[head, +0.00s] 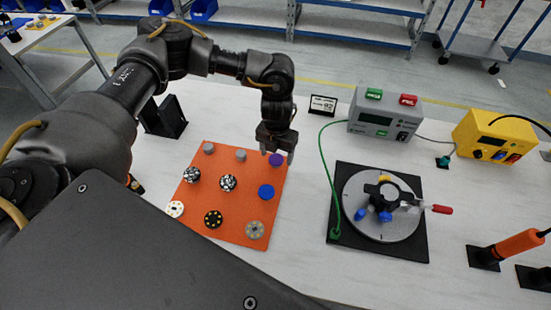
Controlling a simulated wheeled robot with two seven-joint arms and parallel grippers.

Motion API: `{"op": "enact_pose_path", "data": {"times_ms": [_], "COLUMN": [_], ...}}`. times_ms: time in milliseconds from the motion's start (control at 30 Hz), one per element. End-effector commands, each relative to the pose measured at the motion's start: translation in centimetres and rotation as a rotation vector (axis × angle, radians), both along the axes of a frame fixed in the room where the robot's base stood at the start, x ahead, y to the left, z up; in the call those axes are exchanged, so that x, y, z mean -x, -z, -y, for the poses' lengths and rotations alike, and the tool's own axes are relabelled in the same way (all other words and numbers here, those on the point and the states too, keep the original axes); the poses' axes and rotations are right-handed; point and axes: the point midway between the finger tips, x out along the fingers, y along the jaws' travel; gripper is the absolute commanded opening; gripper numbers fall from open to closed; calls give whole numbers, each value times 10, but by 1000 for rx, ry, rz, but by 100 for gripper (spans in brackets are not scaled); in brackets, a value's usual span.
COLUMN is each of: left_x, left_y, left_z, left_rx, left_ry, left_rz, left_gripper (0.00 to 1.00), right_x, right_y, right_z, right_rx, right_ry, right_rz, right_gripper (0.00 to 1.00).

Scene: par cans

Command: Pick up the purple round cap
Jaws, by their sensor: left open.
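The purple round cap (276,160) sits at the far right corner of the orange mat (205,219) in the head view. My left gripper (268,151) points down just above and beside the cap, at its left and far side. It is open, and nothing shows held in it. Part of the cap is close to or behind the fingers, and I cannot tell whether they touch it. My right gripper does not show.
The mat also bears a blue cap (266,192), grey caps (240,155) and several patterned discs (213,219). A round fixture on a black plate (340,200) stands to the right. Behind are a grey device (388,117), a small sign (322,105) and a yellow device (490,135).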

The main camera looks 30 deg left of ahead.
Motion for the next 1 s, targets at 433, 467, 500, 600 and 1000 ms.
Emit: {"op": "enact_pose_path", "data": {"times_ms": [433, 467, 500, 600, 1000], "left_x": [0, 0, 0, 0, 0], "left_y": [4, 5, 4, 4, 5], "left_z": [0, 0, 0, 0, 0], "left_rx": [1, 1, 1, 0, 0], "left_ry": [-1, -1, -1, -1, -1], "left_rz": [0, 0, 0, 0, 0], "left_gripper": [68, 68, 68, 68, 25], "right_x": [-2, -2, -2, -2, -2], "right_y": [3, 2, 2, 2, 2], "right_z": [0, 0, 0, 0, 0], "right_rx": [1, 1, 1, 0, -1], "right_ry": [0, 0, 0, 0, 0], "right_rz": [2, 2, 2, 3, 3], "right_gripper": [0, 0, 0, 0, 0]}}
